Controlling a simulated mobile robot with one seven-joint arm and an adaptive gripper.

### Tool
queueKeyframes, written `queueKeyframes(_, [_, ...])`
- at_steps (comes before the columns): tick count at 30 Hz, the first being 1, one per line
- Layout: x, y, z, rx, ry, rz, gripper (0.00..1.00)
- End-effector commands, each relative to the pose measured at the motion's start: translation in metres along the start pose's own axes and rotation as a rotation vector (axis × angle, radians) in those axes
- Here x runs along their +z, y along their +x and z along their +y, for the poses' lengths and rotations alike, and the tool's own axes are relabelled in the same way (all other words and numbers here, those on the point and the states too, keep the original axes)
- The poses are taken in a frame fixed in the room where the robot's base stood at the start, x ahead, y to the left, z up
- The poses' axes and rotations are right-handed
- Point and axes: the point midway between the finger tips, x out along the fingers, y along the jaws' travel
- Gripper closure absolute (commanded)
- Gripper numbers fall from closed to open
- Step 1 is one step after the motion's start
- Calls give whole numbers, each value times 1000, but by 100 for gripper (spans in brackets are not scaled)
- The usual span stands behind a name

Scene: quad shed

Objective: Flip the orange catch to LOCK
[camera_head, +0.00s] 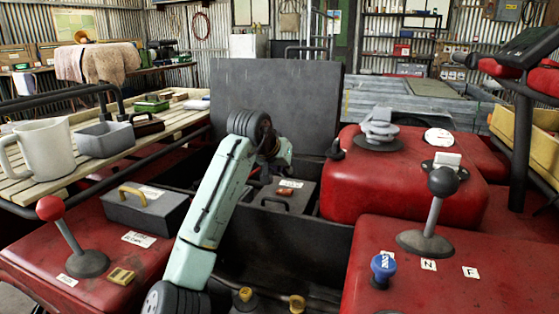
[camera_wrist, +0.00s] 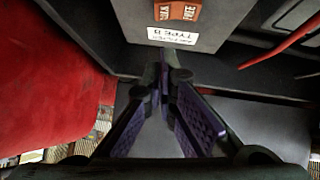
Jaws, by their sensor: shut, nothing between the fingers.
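The orange catch (camera_wrist: 178,12) is at the top edge of the wrist view, on a grey box lid. Its left half carries a blurred word and its right half reads FREE. I cannot tell which side it is flipped to. In the head view the catch (camera_head: 285,192) is a small orange-brown piece on the grey box (camera_head: 308,199) inside the dark bay. A white label (camera_wrist: 172,36) lies between the catch and my gripper in the wrist view. My gripper (camera_wrist: 167,66) is shut and empty, short of the catch. In the head view my arm mostly hides the gripper.
An upright dark panel (camera_head: 275,100) stands behind the bay. Red bodywork (camera_head: 400,185) with a grey black-knobbed lever (camera_head: 432,215) is at the right. A grey box with a yellow handle (camera_head: 146,210) and a red-knobbed lever (camera_head: 70,240) are at the left.

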Motion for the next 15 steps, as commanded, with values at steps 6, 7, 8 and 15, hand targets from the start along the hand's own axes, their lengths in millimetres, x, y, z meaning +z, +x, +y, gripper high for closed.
queueKeyframes(6, [23, 20, -1, 1, -2, 0, 100])
queueKeyframes(7, [24, 21, -1, 1, -2, 0, 100])
queueKeyframes(8, [25, 22, -1, 1, -2, 0, 100])
queueKeyframes(15, [27, 24, 0, 2, -1, 0, 100])
